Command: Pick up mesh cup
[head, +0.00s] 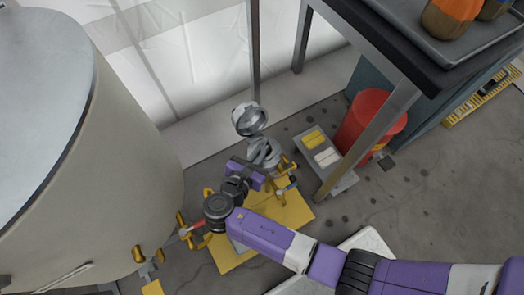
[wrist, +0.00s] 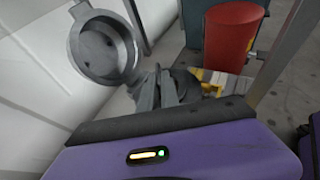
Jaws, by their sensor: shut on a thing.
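The mesh cup (head: 249,119) is a round grey metal cup, with its opening turned toward the cameras. In the wrist view the cup (wrist: 104,47) fills the upper left, with a few dark holes in its bottom and a small tab at its top rim. My gripper (head: 260,146) is just below the cup in the head view. In the wrist view the grey fingers of my gripper (wrist: 160,88) are at the cup's lower right side, shut on it. The exact contact is partly hidden by the fingers.
A yellow platform (head: 278,212) with brass fittings lies below my arm. A large pale tank (head: 130,150) stands at left. A red bucket (head: 369,122), a grey tray (head: 320,152) with yellow and white blocks, and a metal frame post (head: 372,140) are at right. White sheeting (head: 190,60) hangs behind.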

